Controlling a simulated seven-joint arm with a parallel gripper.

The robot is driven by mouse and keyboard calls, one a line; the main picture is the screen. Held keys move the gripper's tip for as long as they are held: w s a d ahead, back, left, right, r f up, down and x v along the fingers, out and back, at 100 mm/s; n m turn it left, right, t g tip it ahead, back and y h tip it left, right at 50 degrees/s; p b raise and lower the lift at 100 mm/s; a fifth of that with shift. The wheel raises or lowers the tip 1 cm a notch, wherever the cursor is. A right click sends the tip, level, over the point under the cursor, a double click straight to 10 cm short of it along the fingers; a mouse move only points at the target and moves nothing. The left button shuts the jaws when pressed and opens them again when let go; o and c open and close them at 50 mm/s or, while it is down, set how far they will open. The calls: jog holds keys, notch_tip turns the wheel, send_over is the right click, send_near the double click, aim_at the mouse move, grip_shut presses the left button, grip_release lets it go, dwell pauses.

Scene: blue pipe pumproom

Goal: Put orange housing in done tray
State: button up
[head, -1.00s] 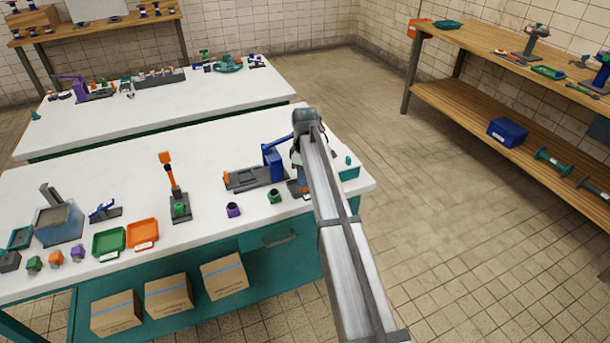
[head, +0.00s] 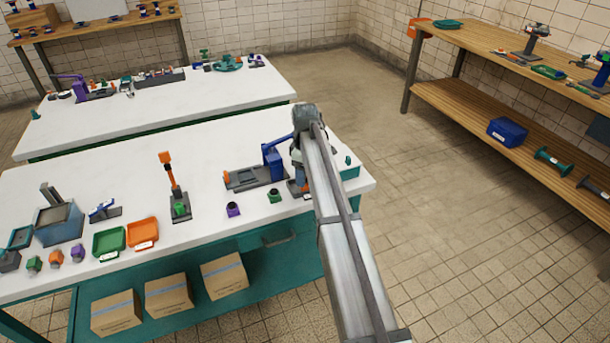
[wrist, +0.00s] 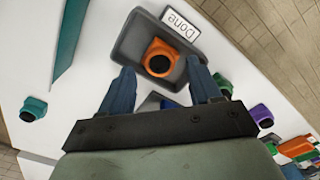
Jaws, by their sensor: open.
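The orange housing (wrist: 159,57) lies in the dark grey done tray (wrist: 127,48), its dark round opening facing the camera. The tray has a white "Done" label at its far edge in the wrist view. My gripper (wrist: 161,67) is open and empty, with its blue fingers apart on either side of the housing in that view. I cannot tell the height of the fingertips above the tray. In the head view my arm hides most of the tray and gripper.
A blue-handled press (head: 272,162) stands left of my arm on the white bench. A purple housing (head: 233,209) and a green housing (head: 274,196) stand near the front edge. Green (head: 109,242) and orange (head: 142,233) trays lie further left.

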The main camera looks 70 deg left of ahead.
notch_tip(320, 180, up, 11)
dwell(0.4)
jog(key=w+d+f+m+h, duration=0.1)
jog(key=w+d+f+m, duration=0.5)
jog(key=w+d+f, duration=1.7)
jog(key=w+d+f+m+g+h, duration=0.1)
jog(key=w+d+f+m, duration=0.15)
jog(key=d+f, duration=0.7)
jog(key=w+d+f+m+g, duration=0.15)
jog(key=d+f+m, duration=0.4)
jog(key=d, duration=0.75)
jog(key=s+d+f+m+g, duration=0.15)
jog(key=d+f, duration=0.25)
jog(key=d, duration=0.5)
jog(key=s+d+f+m, duration=0.2)
jog(key=s+d+f, duration=0.15)
jog(key=d, duration=0.55)
jog(key=s+d+f+m, duration=0.1)
jog(key=s+d+f, duration=0.1)
jog(key=d+f, duration=0.45)
jog(key=s+d+f+m+g+y, duration=0.2)
jog(key=s+d+m, duration=0.6)
jog(key=s+d, duration=1.2)
jog(key=shift+s+f+m+g, duration=0.35)
jog(key=shift+s+g, duration=0.05)
jog(key=shift+s, duration=0.45)
